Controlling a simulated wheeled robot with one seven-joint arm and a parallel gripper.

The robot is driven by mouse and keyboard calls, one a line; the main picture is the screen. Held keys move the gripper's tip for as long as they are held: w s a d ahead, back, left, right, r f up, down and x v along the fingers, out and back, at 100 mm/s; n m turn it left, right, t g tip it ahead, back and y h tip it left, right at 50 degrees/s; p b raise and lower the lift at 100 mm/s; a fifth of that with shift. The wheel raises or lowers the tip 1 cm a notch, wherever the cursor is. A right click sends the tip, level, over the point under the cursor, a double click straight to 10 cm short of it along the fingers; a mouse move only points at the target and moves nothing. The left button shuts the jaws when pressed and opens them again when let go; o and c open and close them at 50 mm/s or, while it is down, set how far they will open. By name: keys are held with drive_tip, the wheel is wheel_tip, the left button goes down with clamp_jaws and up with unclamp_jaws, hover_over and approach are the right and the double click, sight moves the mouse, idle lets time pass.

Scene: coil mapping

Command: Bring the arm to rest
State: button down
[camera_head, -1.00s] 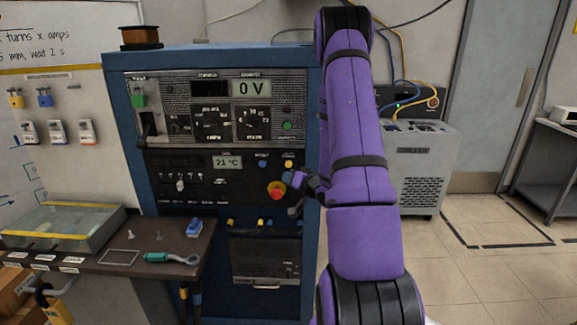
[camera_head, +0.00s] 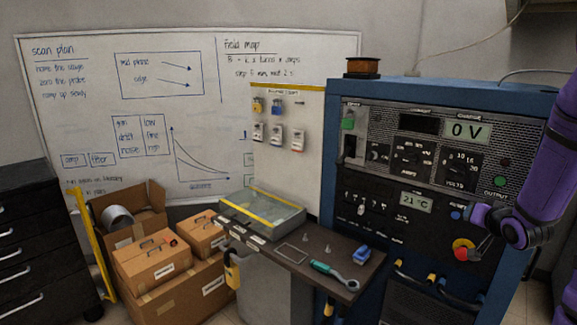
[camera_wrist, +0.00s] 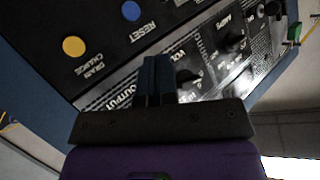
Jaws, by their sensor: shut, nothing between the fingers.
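My arm (camera_head: 549,150) is purple and stands at the right edge of the head view, bent in front of the blue power supply cabinet (camera_head: 350,105). My gripper (camera_head: 478,247) is small and partly dark against the panel there, close to the red stop button (camera_head: 462,247); I cannot tell whether they touch. In the wrist view my gripper's two dark fingers (camera_wrist: 157,62) are together with nothing between them. They point at the panel near the OUTPUT lettering, below the blue RESET button (camera_wrist: 131,11) and the yellow button (camera_wrist: 74,46).
A brown shelf (camera_head: 340,290) left of the cabinet holds a clear tray (camera_head: 262,218), a teal-handled tool (camera_head: 335,275) and a blue item (camera_head: 361,255). Cardboard boxes (camera_head: 150,262), a yellow stand (camera_head: 92,240) and dark drawers (camera_head: 30,240) stand left. A whiteboard (camera_head: 100,130) is behind.

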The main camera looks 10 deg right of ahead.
drive_tip(key=s+a+r+n+g+h, duration=0.15)
drive_tip(key=s+a+r+g, duration=0.35)
drive_tip(key=a+r, duration=0.9)
drive_tip(key=s+a+r+n+g+y, duration=0.1)
drive_tip(key=s+a+r+n+y, duration=0.1)
drive_tip(key=s+a, duration=0.6)
drive_tip(key=s+a+r+n+g+y, duration=0.2)
drive_tip(key=s+a, duration=0.5)
drive_tip(key=s, duration=0.7)
drive_tip(key=shift+s+a+r+g, duration=0.2)
drive_tip(key=shift+a+r+g, duration=0.15)
drive_tip(key=shift+r, duration=0.1)
drive_tip(key=shift+d+n, duration=0.1)
drive_tip(key=shift+n, duration=0.15)
